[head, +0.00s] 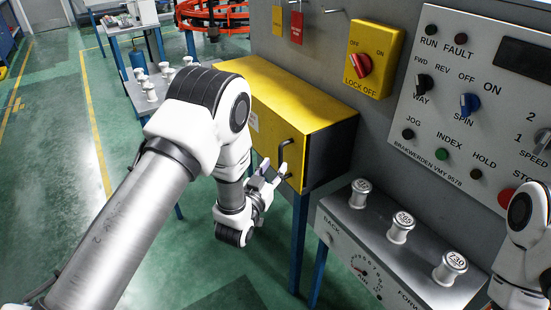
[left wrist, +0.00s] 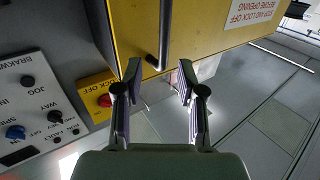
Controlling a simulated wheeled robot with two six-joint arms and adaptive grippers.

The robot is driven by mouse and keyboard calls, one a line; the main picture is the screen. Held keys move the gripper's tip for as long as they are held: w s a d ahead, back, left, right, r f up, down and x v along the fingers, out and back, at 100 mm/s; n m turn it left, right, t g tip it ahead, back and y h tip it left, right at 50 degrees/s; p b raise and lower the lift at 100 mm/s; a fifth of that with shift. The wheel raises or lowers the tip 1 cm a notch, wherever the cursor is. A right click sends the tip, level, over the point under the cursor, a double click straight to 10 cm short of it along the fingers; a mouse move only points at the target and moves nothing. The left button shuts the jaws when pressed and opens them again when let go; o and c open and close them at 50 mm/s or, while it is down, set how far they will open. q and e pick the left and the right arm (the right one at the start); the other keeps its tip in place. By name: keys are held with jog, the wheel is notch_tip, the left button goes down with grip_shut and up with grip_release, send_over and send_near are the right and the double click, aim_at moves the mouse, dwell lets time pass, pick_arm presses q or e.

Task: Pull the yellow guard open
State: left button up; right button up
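The yellow guard (head: 290,108) is a box-shaped cover at the middle of the head view, and it looks closed. Its black bar handle (head: 283,152) stands on the front face near the right end. My left gripper (head: 272,175) is at the handle, with its fingers apart. In the left wrist view the guard (left wrist: 205,25) fills the top, and the handle (left wrist: 163,38) reaches down between the two open fingertips (left wrist: 159,72), with gaps visible on both sides. My right arm shows at the right edge of the head view; its gripper is out of frame.
A yellow lock-off switch (head: 374,58) with a red knob is on the wall above the guard. A grey control panel (head: 470,100) is at the right. Several white spindles, including one marked 730 (head: 450,268), stand on a grey ledge.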

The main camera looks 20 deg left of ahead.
aim_at(280, 156)
pick_arm(q)
jog(key=w+p, duration=0.1)
jog(key=w, duration=0.6)
jog(key=shift+s, duration=0.1)
grip_shut()
